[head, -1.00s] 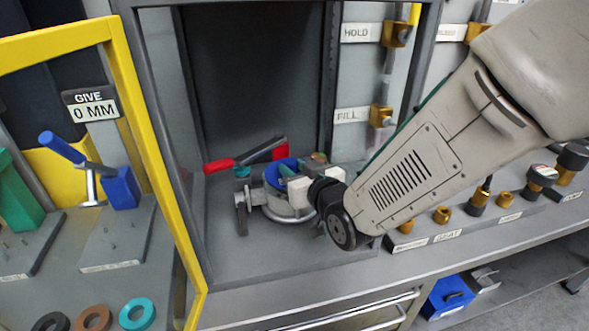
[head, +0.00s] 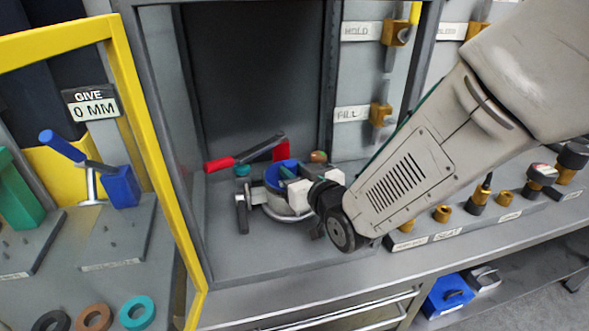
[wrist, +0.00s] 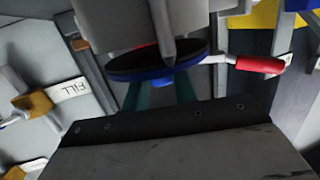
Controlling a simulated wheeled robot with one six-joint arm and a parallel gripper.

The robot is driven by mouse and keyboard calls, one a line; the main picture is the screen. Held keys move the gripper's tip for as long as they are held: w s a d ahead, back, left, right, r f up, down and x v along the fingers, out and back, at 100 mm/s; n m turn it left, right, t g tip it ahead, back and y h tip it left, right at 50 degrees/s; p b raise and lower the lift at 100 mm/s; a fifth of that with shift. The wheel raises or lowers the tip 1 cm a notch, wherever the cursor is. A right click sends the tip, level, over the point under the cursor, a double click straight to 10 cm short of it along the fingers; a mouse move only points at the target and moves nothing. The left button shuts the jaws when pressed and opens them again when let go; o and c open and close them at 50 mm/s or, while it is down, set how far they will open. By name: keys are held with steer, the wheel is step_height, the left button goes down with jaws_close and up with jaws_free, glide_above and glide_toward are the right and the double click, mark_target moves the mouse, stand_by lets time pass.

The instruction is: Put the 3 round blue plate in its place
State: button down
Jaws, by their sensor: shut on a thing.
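The round blue plate (head: 272,177) is at the top of a round grey metal body in the back bay. In the wrist view it shows as a dark disc with a blue rim (wrist: 150,77), right under a grey post. My gripper (head: 287,180) reaches in from the right and is shut on the plate; its teal fingertips meet the rim. The grey body (head: 287,207) has a side clamp and a curved bar around its front. The gripper hides part of the plate, so I cannot tell whether it is fully seated.
A red-handled lever (head: 220,164) lies just behind the plate. A yellow frame (head: 150,150) stands at left, with rings on the bench before it. Brass fittings (head: 441,214) line a rack at right. The bay floor in front is clear.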

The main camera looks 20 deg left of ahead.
steer(key=shift+f, duration=0.7)
steer(key=c, duration=1)
jaws_free()
steer(key=shift+c, duration=0.2)
steer(key=shift+s+d, duration=0.1)
steer(key=shift+s, duration=0.05)
steer(key=v, duration=0.7)
steer(key=shift+s+d, duration=0.15)
steer(key=shift+s, duration=0.05)
steer(key=shift+r, duration=0.1)
